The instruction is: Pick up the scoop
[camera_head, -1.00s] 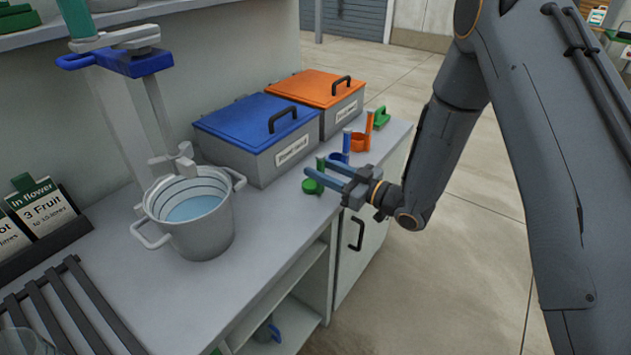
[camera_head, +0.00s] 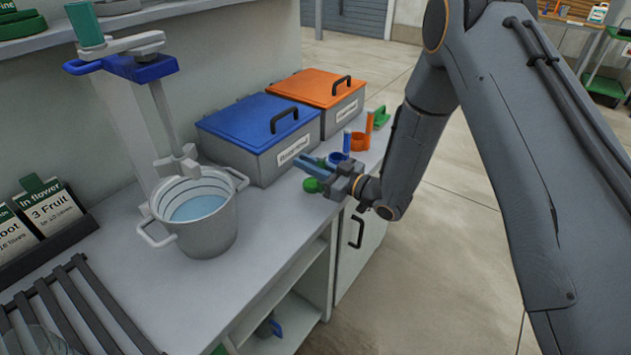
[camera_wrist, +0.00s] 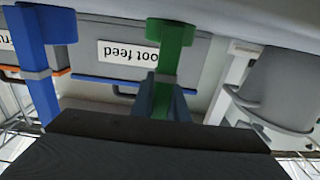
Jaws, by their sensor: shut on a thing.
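The green scoop (camera_head: 312,185) stands near the bench's front edge, its handle mostly hidden by my gripper in the head view. My gripper (camera_head: 318,165) reaches in from the right and is shut on it. In the upside-down wrist view, the fingers (camera_wrist: 163,98) are on either side of the green scoop's upright handle (camera_wrist: 168,62). I cannot tell whether its cup touches the bench. A blue scoop (camera_head: 338,156) stands just behind it and also shows in the wrist view (camera_wrist: 38,75). An orange scoop (camera_head: 362,140) stands farther back.
A grey bin with a blue lid (camera_head: 258,122) and one with an orange lid (camera_head: 318,88) stand behind the scoops. A metal bucket of water (camera_head: 205,225) stands to the left under a blue-handled stand. A slatted rack (camera_head: 75,310) lies front left. Bench between bucket and gripper is clear.

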